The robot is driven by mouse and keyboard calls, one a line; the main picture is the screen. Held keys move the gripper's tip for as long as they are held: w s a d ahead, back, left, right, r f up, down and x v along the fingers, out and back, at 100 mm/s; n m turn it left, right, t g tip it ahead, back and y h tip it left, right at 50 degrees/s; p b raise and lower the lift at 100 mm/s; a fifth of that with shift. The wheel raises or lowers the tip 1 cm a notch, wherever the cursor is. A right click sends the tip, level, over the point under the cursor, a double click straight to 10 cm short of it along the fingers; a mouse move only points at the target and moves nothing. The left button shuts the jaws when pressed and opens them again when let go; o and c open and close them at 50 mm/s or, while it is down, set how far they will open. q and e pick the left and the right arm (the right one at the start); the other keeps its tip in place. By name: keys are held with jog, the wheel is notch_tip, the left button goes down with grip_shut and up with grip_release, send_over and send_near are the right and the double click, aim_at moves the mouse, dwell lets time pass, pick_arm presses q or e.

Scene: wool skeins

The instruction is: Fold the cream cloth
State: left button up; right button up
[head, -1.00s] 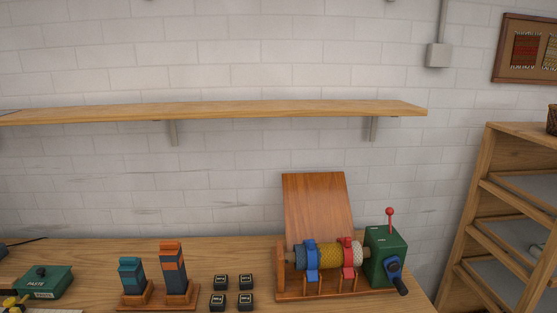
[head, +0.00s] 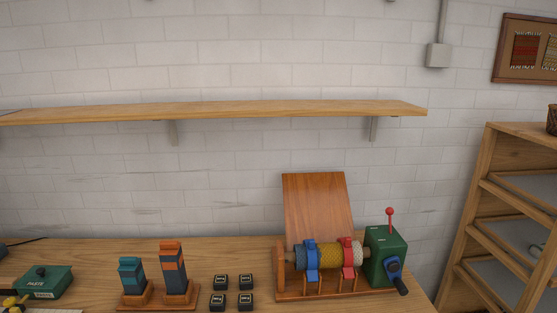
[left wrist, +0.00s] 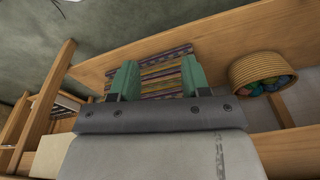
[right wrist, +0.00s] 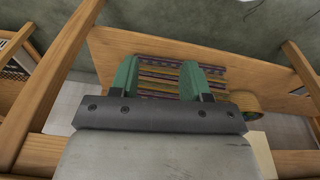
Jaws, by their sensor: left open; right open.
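I cannot make out the cream cloth for certain in any view. A pale cream patch shows at the lower left of the left wrist view (left wrist: 50,156), and another at the lower right of the right wrist view (right wrist: 262,155); I cannot tell what either is. My left gripper (left wrist: 157,78) is open, with its green fingers apart and nothing between them. My right gripper (right wrist: 158,78) is open and empty too. Both point toward a striped woven textile (left wrist: 166,74) on a wooden board. Neither gripper shows in the head view.
In the head view a bench (head: 75,250) carries a green-ended roller device (head: 385,255), two striped blocks on stands, several small black boxes and a green paste box (head: 45,282). A wall shelf (head: 220,109) is empty. A wooden rack stands right. A yarn basket (left wrist: 262,72) shows in the left wrist view.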

pick_arm(q)
jog(key=s+a+f+g, duration=0.1)
jog(key=s+a+f, duration=0.1)
jog(key=s+f, duration=1.1)
jog(key=shift+s+a+f, duration=0.25)
jog(key=shift+s+a, duration=0.1)
jog(key=shift+s, duration=0.75)
pick_arm(e)
jog(key=s+d+f+g, duration=0.1)
jog(key=s+d+f, duration=0.1)
jog(key=s+f, duration=1.1)
jog(key=shift+s+d+f, duration=0.25)
jog(key=shift+s+d, duration=0.1)
jog(key=shift+s, duration=0.75)
